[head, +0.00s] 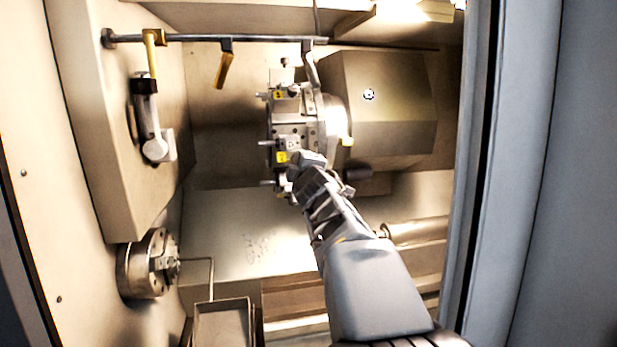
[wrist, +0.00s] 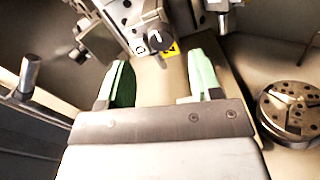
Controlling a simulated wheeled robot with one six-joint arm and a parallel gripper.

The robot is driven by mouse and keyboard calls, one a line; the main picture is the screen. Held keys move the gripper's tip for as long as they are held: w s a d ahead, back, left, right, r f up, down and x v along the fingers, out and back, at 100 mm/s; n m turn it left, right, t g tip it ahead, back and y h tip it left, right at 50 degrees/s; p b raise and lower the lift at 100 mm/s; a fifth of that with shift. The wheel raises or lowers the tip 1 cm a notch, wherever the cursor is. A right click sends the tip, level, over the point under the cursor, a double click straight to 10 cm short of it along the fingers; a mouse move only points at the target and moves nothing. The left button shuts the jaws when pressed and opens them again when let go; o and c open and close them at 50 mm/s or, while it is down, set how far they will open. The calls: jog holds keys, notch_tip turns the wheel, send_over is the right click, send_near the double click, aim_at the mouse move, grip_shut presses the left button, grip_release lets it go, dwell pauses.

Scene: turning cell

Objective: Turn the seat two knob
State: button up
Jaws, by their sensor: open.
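A dark round knob with a white mark (wrist: 159,41) sits on the tool turret, beside a yellow label (wrist: 173,50) whose figure is partly covered. The turret (head: 300,125) stands in the middle of the head view and carries several tool seats, with yellow labels at an upper and a lower seat. My gripper (wrist: 155,82) is open and empty, its two green-tipped fingers spread apart. The knob lies beyond the fingertips, between them in the picture, and is apart from them. In the head view my gripper is in front of the lower labelled seat and hides part of it.
A chuck (head: 148,266) is at the lower left; it also shows at right in the wrist view (wrist: 290,110). A rail (head: 200,38) with yellow handles crosses the top. Tool holders stick out from the turret. A tray (head: 223,325) stands below.

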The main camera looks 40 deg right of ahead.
jog(key=p+v, duration=0.1)
jog(key=v, duration=0.7)
jog(key=shift+p, duration=0.3)
jog(key=s+f+m+g, duration=0.5)
jog(key=f+m+g, duration=0.2)
jog(key=f+m, duration=0.45)
jog(key=s+a+f+g+y, duration=0.2)
jog(key=a+f, duration=0.4)
jog(key=a, duration=0.4)
jog(key=s+a+f+n+g+y, duration=0.1)
jog(key=s+a+f+y, duration=0.4)
jog(key=a, duration=0.5)
notch_tip(320, 180, down, 3)
jog(key=shift+s+a+r+g+y, duration=0.25)
jog(key=shift+g+y, duration=0.15)
jog(key=shift+g, duration=0.4)
